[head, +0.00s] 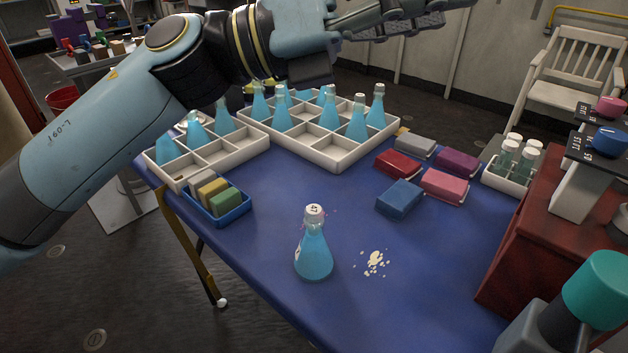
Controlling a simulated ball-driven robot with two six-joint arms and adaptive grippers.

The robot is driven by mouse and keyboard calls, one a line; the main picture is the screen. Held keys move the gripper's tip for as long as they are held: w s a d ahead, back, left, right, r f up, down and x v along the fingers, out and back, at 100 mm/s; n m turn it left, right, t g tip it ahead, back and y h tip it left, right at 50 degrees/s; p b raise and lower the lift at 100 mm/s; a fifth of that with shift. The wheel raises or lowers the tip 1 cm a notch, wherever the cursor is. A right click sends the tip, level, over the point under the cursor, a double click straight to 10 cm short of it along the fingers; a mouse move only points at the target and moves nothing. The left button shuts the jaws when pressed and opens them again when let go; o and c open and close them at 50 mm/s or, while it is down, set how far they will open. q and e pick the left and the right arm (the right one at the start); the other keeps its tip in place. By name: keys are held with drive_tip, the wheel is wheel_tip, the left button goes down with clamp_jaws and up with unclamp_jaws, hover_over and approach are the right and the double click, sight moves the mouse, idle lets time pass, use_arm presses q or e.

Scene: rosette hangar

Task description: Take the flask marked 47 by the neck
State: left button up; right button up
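A conical flask (314,252) with blue liquid stands upright and alone near the front edge of the blue table (270,200). Its white stopper has a dark mark on top, too small to read surely as 47. Several similar flasks stand in two white divided trays, the larger (335,155) and the smaller (235,158); their numbers cannot be read. My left gripper (440,8) is at the top edge, above and well away from the lone flask, partly cut off; its opening cannot be judged. My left arm hides part of the trays. My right gripper is not in view.
Pale crumbs (375,262) lie right of the lone flask. A blue tray (217,209) of sponges is left. Several coloured blocks, including a blue one (399,199), lie behind right. A vial rack (512,180) and red box (545,235) are right. The table around the flask is mostly clear.

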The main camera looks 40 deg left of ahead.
use_arm(q)
wheel_tip(320, 180, down, 5)
drive_tip(key=s+d+m+g+y, duration=0.1)
drive_tip(key=m+g, duration=0.4)
drive_tip(key=m, duration=0.1)
drive_tip(key=m+g+y, duration=0.5)
drive_tip(key=g+y, duration=0.1)
drive_tip(key=y, duration=0.5)
approach(314, 225)
drive_tip(key=w+f, duration=0.1)
drive_tip(key=w, duration=0.1)
drive_tip(key=f, duration=0.4)
drive_tip(key=shift+s+d+f+b, duration=0.1)
drive_tip(key=shift+d+b, duration=0.2)
drive_tip(key=shift+b, duration=0.05)
drive_tip(key=shift+y, duration=0.3)
drive_tip(key=shift+s+x, duration=0.15)
drive_tip(key=shift+x, duration=1.4)
drive_tip(key=shift+s+x, duration=0.15)
drive_tip(key=shift+x, duration=1.4)
drive_tip(key=shift+w+d, duration=0.15)
drive_tip(key=shift+w, duration=0.05)
drive_tip(key=c, duration=0.9)
drive_tip(key=shift+c, duration=0.2)
